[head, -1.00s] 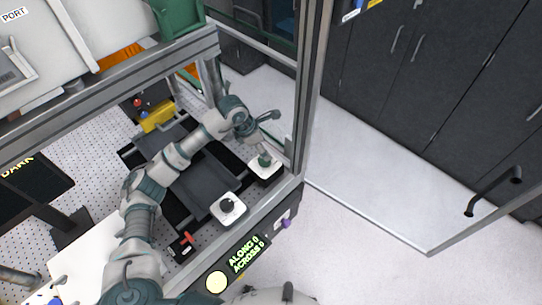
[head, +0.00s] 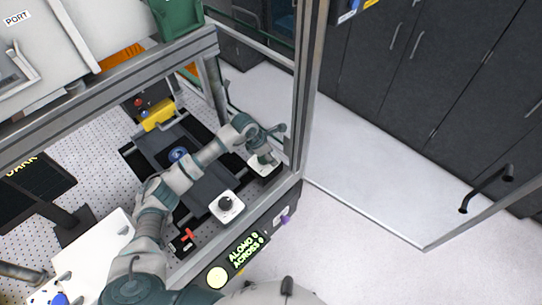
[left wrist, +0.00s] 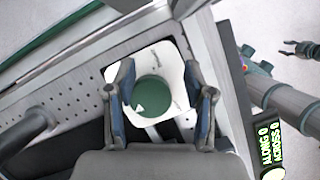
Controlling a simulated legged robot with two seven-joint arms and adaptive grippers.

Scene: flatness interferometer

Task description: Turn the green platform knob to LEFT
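The green platform knob (left wrist: 152,96) is a round green disc with a white triangular pointer. It sits on a white plate (left wrist: 160,58), which also shows in the head view (head: 254,168). In the left wrist view the pointer is at the knob's lower left. My left gripper (left wrist: 160,97) is open, with one finger on each side of the knob. The left finger looks close to its edge; a gap shows at the right finger. In the head view my left gripper (head: 263,154) hides the knob. My right gripper (left wrist: 291,47) is small at the upper right, its prongs apart.
A black knob on a white plate (head: 227,206) stands nearby, with a red handle (head: 188,236) to its left. The lit display (head: 246,246) reads ALONG 0, ACROSS 0. A metal frame post (head: 305,90) stands close right of my left gripper. A blue disc (head: 178,154) lies on the platform.

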